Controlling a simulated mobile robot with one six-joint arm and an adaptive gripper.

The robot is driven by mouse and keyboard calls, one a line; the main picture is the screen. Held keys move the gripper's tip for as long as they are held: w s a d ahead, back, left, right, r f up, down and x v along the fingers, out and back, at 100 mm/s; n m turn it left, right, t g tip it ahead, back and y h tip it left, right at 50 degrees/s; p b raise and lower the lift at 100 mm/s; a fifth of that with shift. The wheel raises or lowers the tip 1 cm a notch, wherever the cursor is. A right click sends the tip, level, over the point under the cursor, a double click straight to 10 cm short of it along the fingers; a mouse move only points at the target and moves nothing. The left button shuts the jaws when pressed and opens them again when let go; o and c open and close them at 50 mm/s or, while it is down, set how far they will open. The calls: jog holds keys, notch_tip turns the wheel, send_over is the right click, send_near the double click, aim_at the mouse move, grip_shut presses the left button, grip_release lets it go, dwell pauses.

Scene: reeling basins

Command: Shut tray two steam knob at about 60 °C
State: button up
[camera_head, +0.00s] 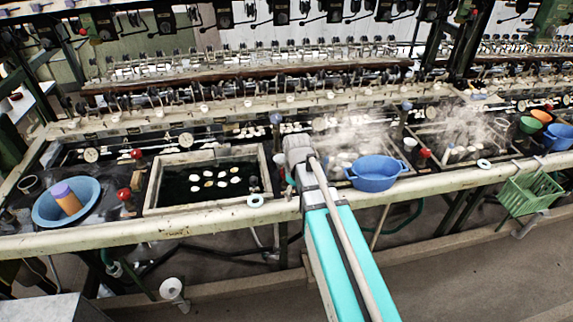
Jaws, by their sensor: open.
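Wood-framed trays of dark water run along the bench. The left tray (150,196) holds several white cocoons and shows no steam. Steam rises from the middle tray (342,140), partly hidden by my arm, and from the right tray (461,136). Red knobs stand on the bench: one front left (124,194), one behind it (137,154), one between the steaming trays (425,153). No tray number is readable. Round pale dials (91,155) (185,139) are too small to read. My arm reaches up to the bench edge; my gripper is hidden behind its grey end.
A blue oval basin (376,174) sits at the front edge right of my arm. A blue bowl (52,214) with an orange-and-purple cylinder stands far left. A green basket (530,193) hangs at the right. Reeling machinery stands behind; open floor lies in front.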

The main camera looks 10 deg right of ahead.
jog(key=w+r+n+p, duration=0.4)
jog(key=w+n, duration=0.2)
jog(key=w, duration=0.2)
jog(key=w+r+n+p, duration=0.3)
jog(key=w+r+n, duration=0.1)
jog(key=w+n, duration=0.3)
jog(key=shift+w+r+p, duration=0.25)
jog(key=shift+w+p, duration=0.1)
jog(key=shift+w, duration=0.4)
jog(key=shift+f, duration=0.15)
notch_tip(320, 180, down, 14)
jog(key=b, duration=1.3)
jog(key=shift+r+b, duration=0.2)
jog(key=shift+b, duration=0.2)
jog(key=shift+c, duration=0.3)
jog(key=c, duration=1.1)
